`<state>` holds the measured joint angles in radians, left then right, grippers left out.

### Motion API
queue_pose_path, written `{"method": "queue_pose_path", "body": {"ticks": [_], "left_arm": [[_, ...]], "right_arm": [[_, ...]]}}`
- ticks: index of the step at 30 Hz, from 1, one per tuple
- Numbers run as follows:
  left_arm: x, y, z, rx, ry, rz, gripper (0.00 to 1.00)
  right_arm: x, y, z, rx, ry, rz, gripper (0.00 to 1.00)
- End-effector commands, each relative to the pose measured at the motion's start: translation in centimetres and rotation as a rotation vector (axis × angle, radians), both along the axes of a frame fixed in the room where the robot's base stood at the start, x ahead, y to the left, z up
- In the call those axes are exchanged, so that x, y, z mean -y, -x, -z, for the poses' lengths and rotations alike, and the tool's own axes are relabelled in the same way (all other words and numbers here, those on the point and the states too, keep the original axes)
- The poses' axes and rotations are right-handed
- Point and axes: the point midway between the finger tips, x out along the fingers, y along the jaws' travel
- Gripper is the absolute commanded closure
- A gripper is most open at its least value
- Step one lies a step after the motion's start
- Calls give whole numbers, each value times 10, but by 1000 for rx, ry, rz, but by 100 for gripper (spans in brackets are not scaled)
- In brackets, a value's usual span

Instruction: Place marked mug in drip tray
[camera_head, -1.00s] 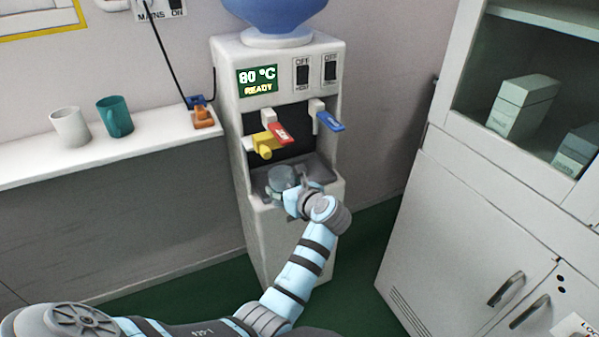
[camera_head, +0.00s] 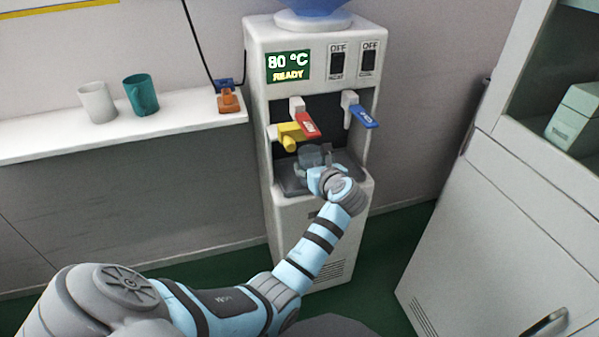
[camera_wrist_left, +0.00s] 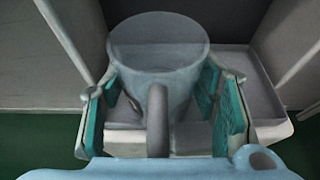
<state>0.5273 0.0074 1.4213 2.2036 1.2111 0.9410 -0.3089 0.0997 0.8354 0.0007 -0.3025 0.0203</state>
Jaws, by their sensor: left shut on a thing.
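The mug (camera_wrist_left: 160,55) is grey and upright between the fingers of my left gripper (camera_wrist_left: 165,105) in the left wrist view. Its handle points toward my wrist. Any mark on it cannot be made out. My left gripper (camera_head: 313,172) is shut on it in the dispenser bay, and the mug (camera_head: 312,156) shows small and grey-blue in the head view. The drip tray (camera_head: 290,184) lies below; its rim also shows right of the mug in the left wrist view (camera_wrist_left: 262,92). Whether the mug's base touches the tray is hidden. My right gripper is not in view.
Above the bay are a red tap lever (camera_head: 306,125), a blue lever (camera_head: 364,117) and a yellow part (camera_head: 291,134). A white mug (camera_head: 98,103) and a teal mug (camera_head: 141,95) stand on the shelf (camera_head: 60,142) at left. A cabinet (camera_head: 500,220) stands at right.

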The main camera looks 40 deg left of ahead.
Motion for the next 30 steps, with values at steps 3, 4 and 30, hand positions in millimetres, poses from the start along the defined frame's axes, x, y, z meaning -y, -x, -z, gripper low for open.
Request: {"method": "queue_pose_path", "body": {"ticks": [3, 4, 30], "left_arm": [[-12, 3, 6, 1, -2, -1, 82], [-17, 4, 9, 1, -3, -1, 82], [-40, 9, 30, 1, 1, 1, 26]], "right_arm": [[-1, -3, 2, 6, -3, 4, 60], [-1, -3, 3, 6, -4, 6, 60], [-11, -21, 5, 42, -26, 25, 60]]}}
